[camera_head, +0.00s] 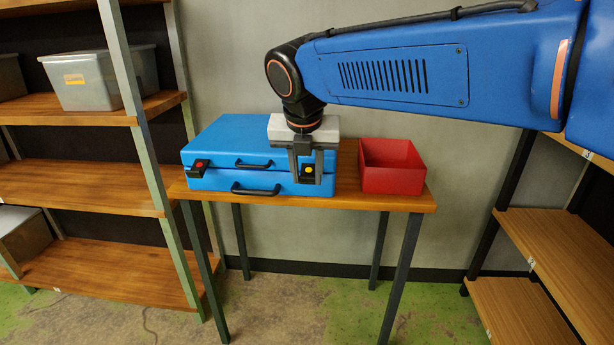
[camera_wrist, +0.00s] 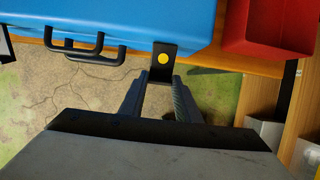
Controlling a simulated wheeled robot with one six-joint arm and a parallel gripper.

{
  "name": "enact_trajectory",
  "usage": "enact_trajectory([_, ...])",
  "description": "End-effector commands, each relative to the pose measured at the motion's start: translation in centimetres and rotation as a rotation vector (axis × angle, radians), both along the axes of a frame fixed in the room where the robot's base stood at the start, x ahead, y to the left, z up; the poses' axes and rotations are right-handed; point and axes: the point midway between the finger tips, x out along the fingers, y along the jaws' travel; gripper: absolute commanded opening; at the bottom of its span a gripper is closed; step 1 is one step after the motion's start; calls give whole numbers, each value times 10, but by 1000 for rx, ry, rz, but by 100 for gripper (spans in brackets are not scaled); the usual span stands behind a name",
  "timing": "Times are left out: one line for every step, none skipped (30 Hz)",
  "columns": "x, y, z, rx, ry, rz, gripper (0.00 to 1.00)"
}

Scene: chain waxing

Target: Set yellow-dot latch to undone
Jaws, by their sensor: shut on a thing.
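A blue case (camera_head: 232,150) with two black handles lies on a small wooden table; its side also shows in the wrist view (camera_wrist: 150,18). The yellow-dot latch (camera_head: 309,171) is a black plate with a yellow dot on the right of the case's front. It also shows in the wrist view (camera_wrist: 163,60). My gripper (camera_head: 306,182) points down in front of the case and is shut on this latch, with its fingers at either side of the plate in the wrist view (camera_wrist: 160,80). The red-dot latch (camera_head: 199,167) is on the left of the case's front.
A red open box (camera_head: 393,167) stands right of the case on the table (camera_head: 350,196); it also shows in the wrist view (camera_wrist: 270,28). Shelves stand at the left (camera_head: 75,185) and right (camera_head: 550,245). The floor in front of the table is clear.

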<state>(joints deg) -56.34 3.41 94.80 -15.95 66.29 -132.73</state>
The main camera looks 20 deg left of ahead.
Motion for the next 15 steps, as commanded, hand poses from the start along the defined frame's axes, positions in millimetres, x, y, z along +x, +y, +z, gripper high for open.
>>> enact_trajectory([1, 1, 1, -1, 12, -1, 7])
enact_trajectory([1, 1, 1, -3, 19, -1, 7])
enact_trajectory([2, 1, 2, -5, 26, -1, 7])
enact_trajectory([2, 1, 2, -6, 29, -1, 7])
enact_trajectory([2, 1, 2, -7, 33, -1, 7])
enact_trajectory([1, 0, 3, -8, 38, -1, 7])
enact_trajectory([1, 0, 3, -8, 40, -1, 7])
enact_trajectory([1, 0, 3, -10, 42, -1, 7])
enact_trajectory([1, 0, 3, -10, 44, -1, 7])
enact_trajectory([1, 0, 3, -10, 45, -1, 7])
enact_trajectory([1, 0, 3, -10, 45, -1, 7])
enact_trajectory([1, 0, 3, -10, 45, -1, 7])
enact_trajectory([1, 0, 3, -10, 45, -1, 7])
enact_trajectory([1, 0, 3, -10, 45, -1, 7])
enact_trajectory([1, 0, 3, -10, 45, -1, 7])
